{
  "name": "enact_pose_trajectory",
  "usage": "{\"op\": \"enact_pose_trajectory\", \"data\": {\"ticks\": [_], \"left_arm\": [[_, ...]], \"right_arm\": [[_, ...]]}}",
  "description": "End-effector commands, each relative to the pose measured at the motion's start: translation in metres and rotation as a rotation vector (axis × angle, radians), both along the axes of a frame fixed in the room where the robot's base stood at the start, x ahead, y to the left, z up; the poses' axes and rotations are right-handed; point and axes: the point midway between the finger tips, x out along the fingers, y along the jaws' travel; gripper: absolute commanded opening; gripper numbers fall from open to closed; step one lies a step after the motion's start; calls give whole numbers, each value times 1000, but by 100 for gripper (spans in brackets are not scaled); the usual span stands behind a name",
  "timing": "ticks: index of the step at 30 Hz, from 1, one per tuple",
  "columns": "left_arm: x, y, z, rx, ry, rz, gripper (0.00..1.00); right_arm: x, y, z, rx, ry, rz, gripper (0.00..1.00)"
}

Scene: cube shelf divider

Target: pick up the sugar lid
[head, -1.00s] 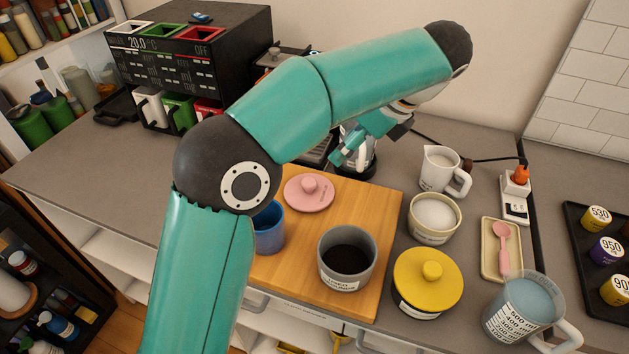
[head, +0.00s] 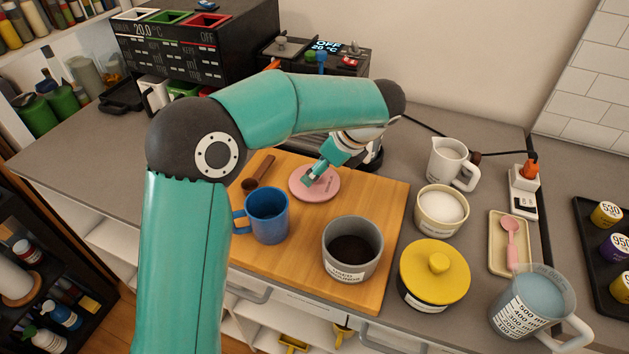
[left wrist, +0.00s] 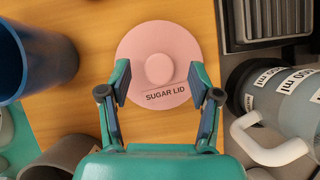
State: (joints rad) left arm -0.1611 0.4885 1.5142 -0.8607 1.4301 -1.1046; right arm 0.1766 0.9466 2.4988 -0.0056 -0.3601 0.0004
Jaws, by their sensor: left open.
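The sugar lid (head: 325,190) is a flat pink disc with a round knob, lying on the wooden board (head: 387,215) near its back edge. In the left wrist view the lid (left wrist: 145,48) shows its "SUGAR LID" label, knob up. My left gripper (head: 311,177) is above the lid in the head view and covers part of it. In the left wrist view the gripper (left wrist: 159,80) is open, with one finger on each side of the lid's lower part and the knob a little beyond the gap. Nothing is between the fingers' grip. My right gripper is not in view.
A blue mug (head: 267,217) and a grey pot of dark grounds (head: 352,232) stand on the board, with a brown scoop (head: 259,171) at its back left. A white sugar bowl (head: 441,208), a yellow-lidded jar (head: 433,275) and a white jug (head: 450,160) stand to the right.

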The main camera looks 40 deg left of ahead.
Motion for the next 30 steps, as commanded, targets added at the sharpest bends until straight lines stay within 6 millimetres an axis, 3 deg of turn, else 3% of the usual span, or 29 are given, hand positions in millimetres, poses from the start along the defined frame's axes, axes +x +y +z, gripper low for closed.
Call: {"op": "enact_pose_trajectory", "data": {"ticks": [5,13,24,30], "left_arm": [[-1,10,-17,1,0,1,63],[0,11,-19,1,0,1,61],[-1,11,-20,0,1,0,0],[-1,11,-20,-1,2,0,0]], "right_arm": [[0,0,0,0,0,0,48],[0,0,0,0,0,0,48],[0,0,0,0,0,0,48],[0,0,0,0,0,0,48]]}}
